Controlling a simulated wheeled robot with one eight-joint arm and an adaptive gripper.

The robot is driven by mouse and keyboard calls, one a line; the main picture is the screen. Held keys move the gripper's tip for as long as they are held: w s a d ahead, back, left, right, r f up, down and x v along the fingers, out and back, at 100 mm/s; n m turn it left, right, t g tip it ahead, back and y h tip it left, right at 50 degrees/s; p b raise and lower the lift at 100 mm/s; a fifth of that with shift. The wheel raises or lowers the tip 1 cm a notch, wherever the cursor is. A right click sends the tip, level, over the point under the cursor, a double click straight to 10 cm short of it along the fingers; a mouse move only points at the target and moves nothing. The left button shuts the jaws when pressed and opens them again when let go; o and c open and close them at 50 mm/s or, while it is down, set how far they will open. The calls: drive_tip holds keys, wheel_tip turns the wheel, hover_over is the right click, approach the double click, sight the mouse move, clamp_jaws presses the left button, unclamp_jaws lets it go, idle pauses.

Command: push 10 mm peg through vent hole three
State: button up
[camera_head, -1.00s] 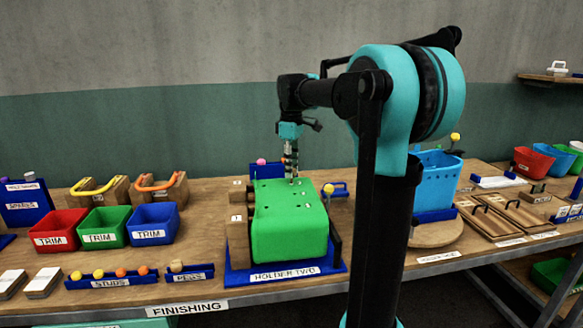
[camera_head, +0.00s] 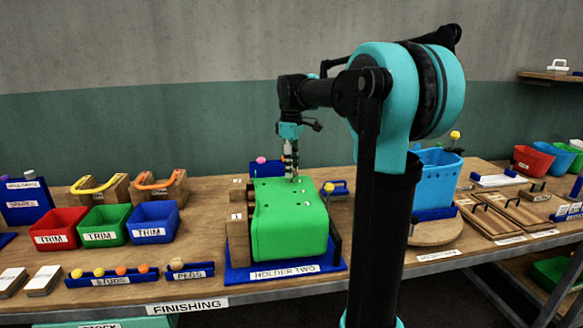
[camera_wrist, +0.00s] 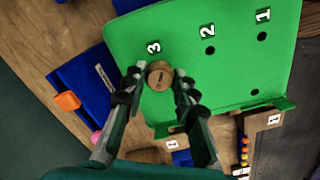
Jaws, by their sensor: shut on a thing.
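A green moulded part (camera_head: 290,232) sits in the blue base labelled HOLDER TWO (camera_head: 240,273). In the wrist view its top face (camera_wrist: 228,75) carries labels 1, 2 and 3, with dark holes by 1 and 2. My gripper (camera_head: 291,172) points down over the far right part of that face. In the wrist view my gripper (camera_wrist: 157,86) is shut on a round, wooden-looking peg (camera_wrist: 158,75), seen end-on beside label 3. The peg and fingers cover hole three, so I cannot tell how deep the peg stands in it.
Wooden blocks (camera_head: 237,222) flank the green part's left side, and a dark clamp arm (camera_head: 335,243) stands at its right. A PEGS rack (camera_head: 190,272), a STUDS rack (camera_head: 112,278) and TRIM bins (camera_head: 154,222) lie left. A blue bin (camera_head: 436,180) stands right.

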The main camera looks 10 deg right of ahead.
drive_tip(key=shift+r, duration=0.15)
drive_tip(key=shift+r, duration=2.9)
